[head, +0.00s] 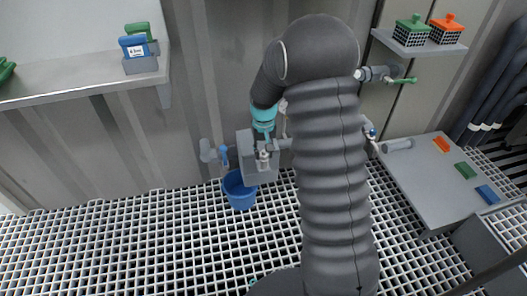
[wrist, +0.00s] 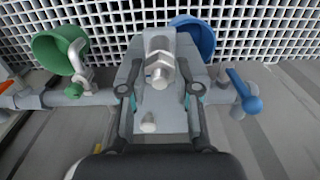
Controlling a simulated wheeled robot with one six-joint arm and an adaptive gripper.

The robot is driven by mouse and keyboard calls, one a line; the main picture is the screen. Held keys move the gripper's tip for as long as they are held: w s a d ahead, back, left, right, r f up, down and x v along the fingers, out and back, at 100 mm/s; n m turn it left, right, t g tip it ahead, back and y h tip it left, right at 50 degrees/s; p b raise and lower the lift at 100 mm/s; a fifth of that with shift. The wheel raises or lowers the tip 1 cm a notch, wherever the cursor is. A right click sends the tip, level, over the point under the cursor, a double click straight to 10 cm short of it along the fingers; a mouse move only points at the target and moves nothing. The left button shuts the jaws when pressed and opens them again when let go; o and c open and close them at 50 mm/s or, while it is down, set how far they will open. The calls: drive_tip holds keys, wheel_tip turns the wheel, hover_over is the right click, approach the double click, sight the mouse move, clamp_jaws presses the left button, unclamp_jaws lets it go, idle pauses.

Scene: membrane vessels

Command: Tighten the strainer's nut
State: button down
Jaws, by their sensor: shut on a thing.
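The strainer (wrist: 159,50) is a pale metal fitting with a hex nut (wrist: 161,75) on its end, seen in the middle of the wrist view. In the head view the strainer (head: 263,158) shows small, in front of a grey box (head: 245,143). My gripper (wrist: 160,102) has its fingers on both sides of a flat grey part, just below the nut in the wrist view. It is shut on that part; what exactly the part belongs to I cannot tell. In the head view my gripper (head: 265,132) reaches down from above, and the contact is too small to see clearly.
A blue bucket (head: 239,192) stands below the grey box. A side table (head: 408,178) at right bears coloured blocks. A shelf (head: 75,84) is at upper left. The grating floor at left is clear.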

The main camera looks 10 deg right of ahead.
sight(263, 153)
drive_tip(key=c, duration=0.8)
unclamp_jaws()
drive_tip(key=shift+c, duration=0.2)
wheel_tip(263, 153, up, 12)
drive_tip(key=shift+w, duration=0.1)
